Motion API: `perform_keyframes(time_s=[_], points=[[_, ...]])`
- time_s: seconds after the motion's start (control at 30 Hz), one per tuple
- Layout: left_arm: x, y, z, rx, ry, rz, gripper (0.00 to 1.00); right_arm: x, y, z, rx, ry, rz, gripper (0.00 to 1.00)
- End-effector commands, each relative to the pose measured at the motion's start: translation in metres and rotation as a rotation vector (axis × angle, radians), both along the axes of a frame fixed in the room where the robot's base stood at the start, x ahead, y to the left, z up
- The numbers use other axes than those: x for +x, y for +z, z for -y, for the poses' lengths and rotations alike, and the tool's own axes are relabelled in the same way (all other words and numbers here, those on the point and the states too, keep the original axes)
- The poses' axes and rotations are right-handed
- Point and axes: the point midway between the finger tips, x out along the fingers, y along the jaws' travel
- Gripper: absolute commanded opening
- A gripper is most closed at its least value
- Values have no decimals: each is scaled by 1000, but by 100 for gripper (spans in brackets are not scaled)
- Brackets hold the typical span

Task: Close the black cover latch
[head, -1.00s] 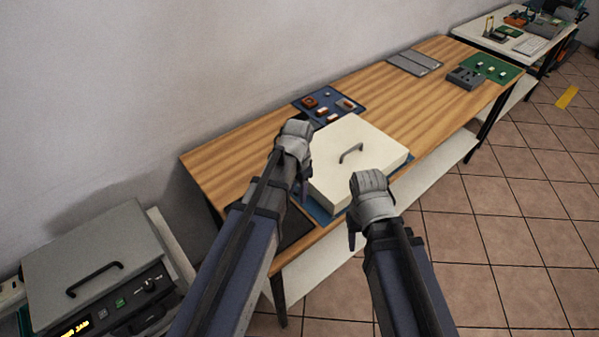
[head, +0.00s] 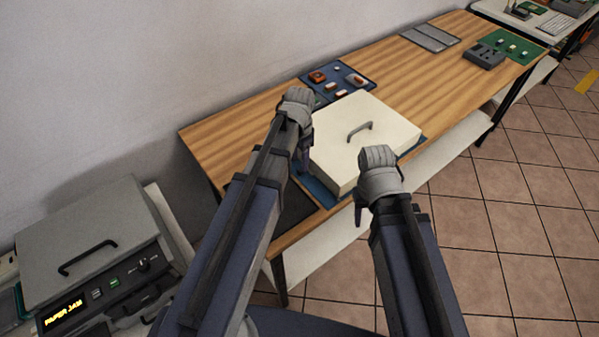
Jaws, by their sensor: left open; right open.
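I cannot pick out a black cover latch for certain. A grey machine (head: 95,235) stands at the lower left, with a flat lid shut on top and a black bar handle (head: 87,257) on it. Its front panel has a lit display (head: 64,313) reading "PAPER JAM", small buttons and a dark knob (head: 144,265). My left gripper (head: 303,150) is open beside the left side of a cream box on the wooden table. My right gripper (head: 360,205) is open in front of that box. Both grippers are well to the right of the grey machine, and their fingertips are partly hidden.
The cream box (head: 395,130) has a grey handle and sits on a blue mat. Behind it is a dark blue tray (head: 338,82) of small parts. The wooden table (head: 230,130) runs to the far right, with bare wood at its left end. Tiled floor (head: 500,235) is clear at right.

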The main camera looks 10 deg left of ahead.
Motion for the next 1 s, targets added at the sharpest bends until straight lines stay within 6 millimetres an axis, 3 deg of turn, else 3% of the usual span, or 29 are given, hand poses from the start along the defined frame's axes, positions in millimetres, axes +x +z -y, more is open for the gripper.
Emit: perform_keyframes(time_s=[0.03,0.23,0.63,1.0], points=[[0,-15,0,0,0,0,50,0,-15,0,0,0,0,50],[0,-37,0,0,0,0,50,0,-37,0,0,0,0,50],[0,-42,0,0,0,0,50,0,-42,0,0,0,0,50],[0,-42,0,0,0,0,10,0,-42,0,0,0,0,50]])
